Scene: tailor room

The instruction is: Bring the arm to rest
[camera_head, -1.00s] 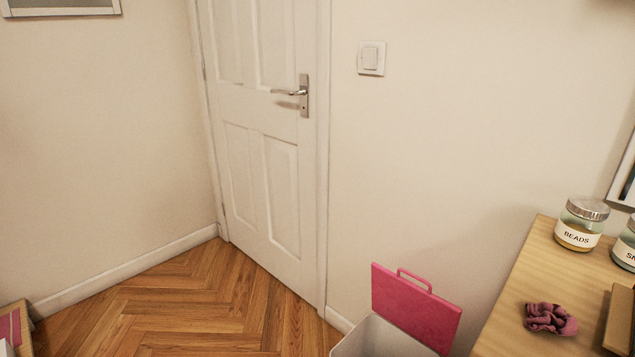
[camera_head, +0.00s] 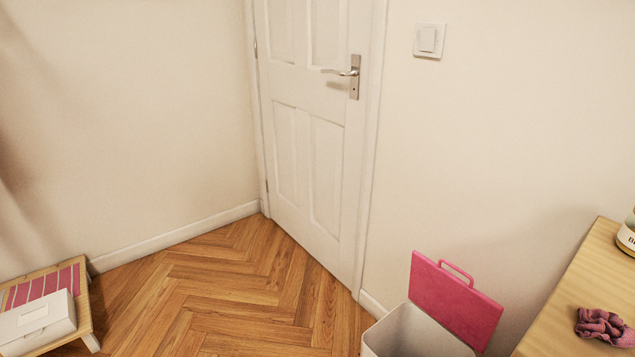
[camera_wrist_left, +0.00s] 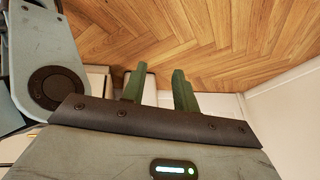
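Neither arm shows in the head view. In the left wrist view my left gripper (camera_wrist_left: 158,90) has its two green fingers apart, with nothing between them but floor and a pale object behind. Part of my own body shows at the left of that view. My right gripper is in neither view.
A white door (camera_head: 315,130) is closed. A white bin (camera_head: 415,330) with a raised pink lid (camera_head: 455,300) stands by the wall. A wooden table (camera_head: 575,290) at right holds a pink scrunchie (camera_head: 603,326). A low stand (camera_head: 85,310) at left carries a white box (camera_head: 38,322). The wooden floor (camera_head: 225,285) between is clear.

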